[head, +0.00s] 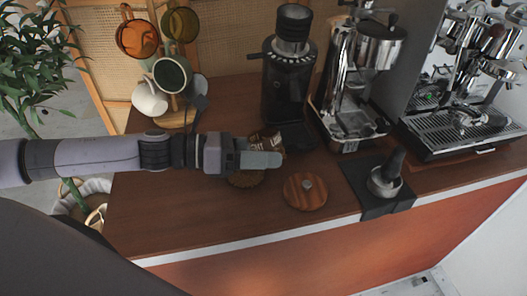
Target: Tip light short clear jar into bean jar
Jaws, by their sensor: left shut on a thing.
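My left gripper (260,159) reaches in from the left over the counter and is shut on a short clear jar (267,139), which shows brown contents. The jar is partly hidden behind the gripper's fingers, so its tilt is hard to tell. Just below the gripper is a round container with brown contents, apparently the bean jar (245,180); the gripper covers its far part. A round striped wooden lid (305,191) with a small knob lies on the counter to the right. My right gripper is not in view.
A black grinder (287,80) stands behind the gripper. A mug tree with several cups (172,75) is at the back left. An espresso machine (350,85) and a tamper on a black mat (371,208) are to the right. The counter's front left (160,220) is clear.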

